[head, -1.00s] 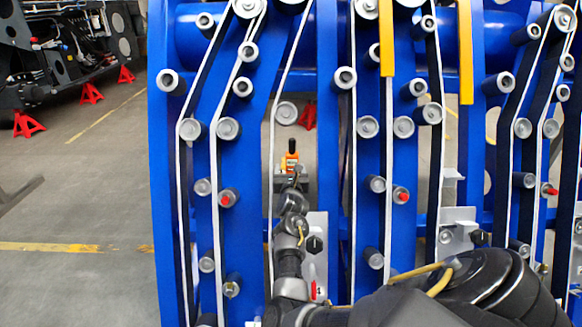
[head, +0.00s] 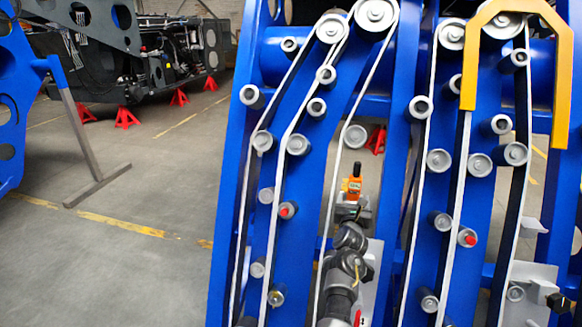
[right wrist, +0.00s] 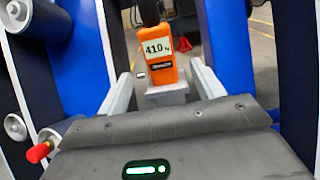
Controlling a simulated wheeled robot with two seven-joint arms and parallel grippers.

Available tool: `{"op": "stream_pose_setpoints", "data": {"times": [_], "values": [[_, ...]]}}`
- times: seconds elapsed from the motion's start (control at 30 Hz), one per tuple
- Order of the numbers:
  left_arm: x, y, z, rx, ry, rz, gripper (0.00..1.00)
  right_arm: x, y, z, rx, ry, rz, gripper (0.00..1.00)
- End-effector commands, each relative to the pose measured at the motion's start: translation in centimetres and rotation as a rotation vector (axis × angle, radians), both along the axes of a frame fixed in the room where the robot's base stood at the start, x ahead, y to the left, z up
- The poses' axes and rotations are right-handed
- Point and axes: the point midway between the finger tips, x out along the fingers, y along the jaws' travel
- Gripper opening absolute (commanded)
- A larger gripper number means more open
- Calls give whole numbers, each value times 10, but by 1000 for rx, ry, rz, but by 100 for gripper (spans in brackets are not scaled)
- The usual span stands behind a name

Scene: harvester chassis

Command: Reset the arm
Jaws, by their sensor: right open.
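My right arm reaches up between two blue uprights of the harvester chassis (head: 305,185) in the head view. Its gripper (head: 350,205) is at the end, below a small orange device (head: 354,185). In the right wrist view the two grey fingers of the gripper (right wrist: 163,88) stand apart. The orange device (right wrist: 158,52) is upright beyond and between them, on a pale grey block (right wrist: 166,95). Its label reads about 410 N. A dark rounded part covers its top. I cannot tell whether the fingers touch the block. My left gripper is not in view.
Silver rollers (head: 298,145), white-edged belts and red-tipped pins (head: 287,210) crowd both sides of the arm. A yellow bracket (head: 467,75) hangs at upper right. A grey stand (head: 88,150) is at left. Open floor (head: 130,265) lies left of the chassis.

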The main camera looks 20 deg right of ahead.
Motion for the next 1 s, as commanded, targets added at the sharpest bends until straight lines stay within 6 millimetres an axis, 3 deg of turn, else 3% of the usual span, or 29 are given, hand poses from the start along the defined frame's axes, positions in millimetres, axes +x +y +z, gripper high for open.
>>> {"op": "stream_pose_setpoints", "data": {"times": [0.17,0.27,0.37,0.57,0.7,0.8,1.0], "values": [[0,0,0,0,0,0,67,-3,4,-4,-18,28,10,67],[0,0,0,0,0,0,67,-15,6,-14,-138,153,48,67],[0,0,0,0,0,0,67,-37,15,-31,-385,394,141,67],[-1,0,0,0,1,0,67,-107,69,-81,-1104,969,504,67],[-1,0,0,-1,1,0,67,-179,124,-121,-1650,1237,873,67],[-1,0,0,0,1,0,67,-232,158,-142,-1992,1302,1138,67],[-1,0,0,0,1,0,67,-309,198,-162,-2422,1237,1508,67]]}}
